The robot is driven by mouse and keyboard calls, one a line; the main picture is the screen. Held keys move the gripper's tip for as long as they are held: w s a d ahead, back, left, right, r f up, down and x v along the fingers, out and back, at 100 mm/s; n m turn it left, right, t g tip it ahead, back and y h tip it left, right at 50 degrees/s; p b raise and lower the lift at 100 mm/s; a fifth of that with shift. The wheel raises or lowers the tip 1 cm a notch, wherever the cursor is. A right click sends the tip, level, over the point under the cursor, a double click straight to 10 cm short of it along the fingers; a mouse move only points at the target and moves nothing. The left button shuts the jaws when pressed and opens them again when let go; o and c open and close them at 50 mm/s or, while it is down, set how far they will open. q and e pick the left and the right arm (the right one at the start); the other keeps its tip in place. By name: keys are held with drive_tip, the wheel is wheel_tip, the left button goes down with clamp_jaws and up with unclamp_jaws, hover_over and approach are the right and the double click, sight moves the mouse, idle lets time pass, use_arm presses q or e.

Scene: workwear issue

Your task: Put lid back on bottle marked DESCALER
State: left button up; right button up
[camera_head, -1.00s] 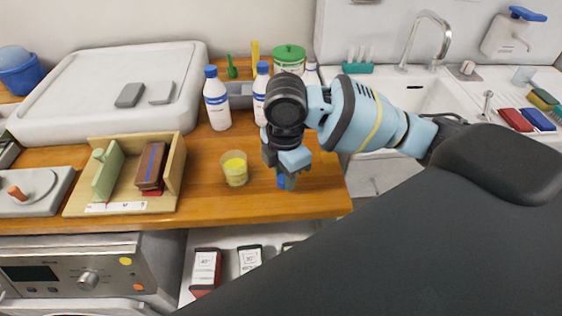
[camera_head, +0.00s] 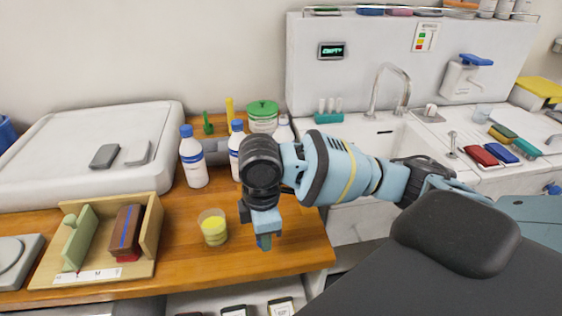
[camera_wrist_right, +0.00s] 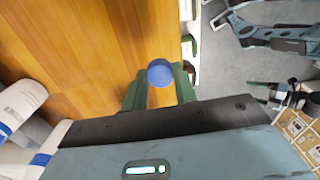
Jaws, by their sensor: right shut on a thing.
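My right gripper (camera_head: 264,240) is above the front right part of the wooden counter. In the right wrist view its green fingers (camera_wrist_right: 159,92) are shut on a round blue lid (camera_wrist_right: 160,72). Two white bottles with blue caps, a left one (camera_head: 193,160) and a middle one (camera_head: 236,143), stand upright behind the gripper. A third white bottle (camera_head: 284,129) stands to their right with no blue cap visible, partly hidden by my arm. I cannot read the bottle labels, so I cannot tell which is DESCALER. My left gripper is not in view.
A cup of yellow liquid (camera_head: 213,228) stands just left of the gripper. A wooden tray (camera_head: 152,225) with a brush is further left. A green-lidded tub (camera_head: 263,115) stands behind the bottles. The sink (camera_head: 365,140) is to the right.

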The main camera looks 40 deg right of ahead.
drive_tip(key=m, duration=0.7)
drive_tip(key=shift+s+a+r+m, duration=0.25)
drive_tip(key=shift+s+r+m, duration=0.05)
drive_tip(key=shift+r, duration=0.1)
drive_tip(key=m, duration=0.6)
drive_tip(key=shift+s+a+r, duration=0.2)
drive_tip(key=shift+s, duration=0.1)
